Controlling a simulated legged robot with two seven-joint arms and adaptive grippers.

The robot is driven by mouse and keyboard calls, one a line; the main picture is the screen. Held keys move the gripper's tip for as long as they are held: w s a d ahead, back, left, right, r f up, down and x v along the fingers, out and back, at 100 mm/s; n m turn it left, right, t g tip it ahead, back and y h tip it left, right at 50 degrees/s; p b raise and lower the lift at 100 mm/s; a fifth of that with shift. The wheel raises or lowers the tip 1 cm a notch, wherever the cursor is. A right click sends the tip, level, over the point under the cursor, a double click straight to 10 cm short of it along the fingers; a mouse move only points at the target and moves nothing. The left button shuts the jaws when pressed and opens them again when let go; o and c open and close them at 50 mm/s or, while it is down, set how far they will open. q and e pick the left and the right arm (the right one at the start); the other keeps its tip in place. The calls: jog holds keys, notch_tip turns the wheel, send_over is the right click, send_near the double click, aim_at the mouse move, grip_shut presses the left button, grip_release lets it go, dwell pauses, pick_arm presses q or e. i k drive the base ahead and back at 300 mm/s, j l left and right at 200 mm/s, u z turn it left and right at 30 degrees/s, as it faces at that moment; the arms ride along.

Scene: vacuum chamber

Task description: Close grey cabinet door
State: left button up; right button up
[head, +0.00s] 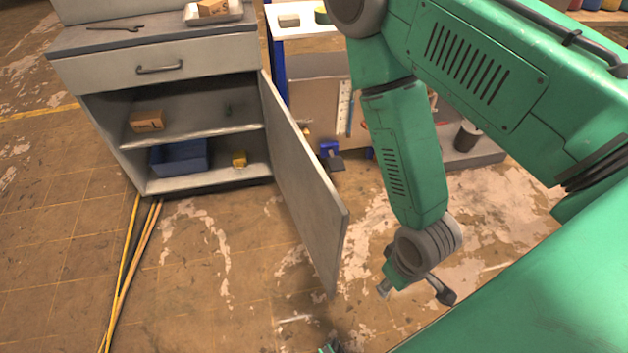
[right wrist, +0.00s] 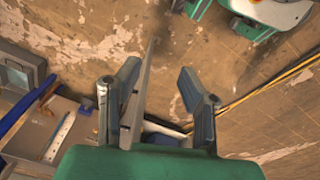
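The grey cabinet (head: 190,85) stands at the left of the head view. Its grey door (head: 308,190) is hinged on the cabinet's right side and stands wide open, swung out towards me. My right gripper (head: 415,290) is just right of the door's free edge and low over the floor. In the right wrist view, the right gripper (right wrist: 155,100) is open, with its fingers spread. The door (right wrist: 137,95) shows there nearly edge-on between the fingers, closer to the left one; contact cannot be told.
Inside the cabinet are a cardboard box (head: 147,121), a blue bin (head: 179,157) and a small yellow item (head: 239,158). A drawer (head: 160,68) above is shut. A blue-legged workbench (head: 300,30) stands behind the door. Floor before the cabinet is mostly clear, with yellow cables (head: 130,260) at left.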

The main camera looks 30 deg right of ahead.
aim_at(321, 218)
jog(key=l+u, duration=0.4)
jog(key=l, duration=1.4)
jog(key=i+l, duration=0.1)
jog(key=l, duration=0.3)
jog(key=i+l+u, duration=0.15)
jog(key=l, duration=0.25)
jog(key=k+l+u, duration=0.2)
jog(key=u, duration=0.15)
jog(key=k+u, duration=0.35)
jog(key=k+l, duration=0.05)
